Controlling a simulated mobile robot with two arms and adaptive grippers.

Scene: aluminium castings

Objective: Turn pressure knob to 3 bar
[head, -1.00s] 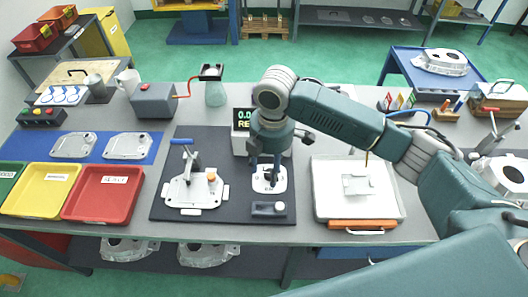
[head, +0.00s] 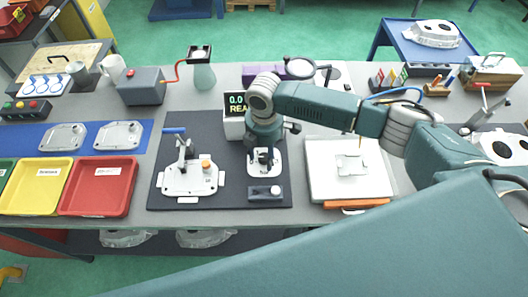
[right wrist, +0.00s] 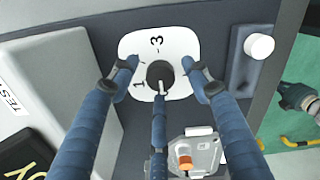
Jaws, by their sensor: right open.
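The pressure knob (right wrist: 159,74) is a dark round knob on a white dial plate (right wrist: 181,47). In the right wrist view a 1 shows left of it and a 3 above it. Its pale pointer faces down the picture, away from the 3; the middle finger covers the dial there. My right gripper (right wrist: 163,76) is open, its fingers spread around the knob, with no clear contact. In the head view the right gripper (head: 263,157) is over the dial plate (head: 263,171). The display (head: 236,103) starts with 0.0, partly hidden. A dark jointed shape (right wrist: 298,97) may be my left gripper.
A small block with a white button (head: 264,193) is in front of the dial. A fixture with a casting (head: 190,178) stands left, a white tray (head: 325,180) right. Red (head: 97,190) and yellow (head: 38,190) bins are further left.

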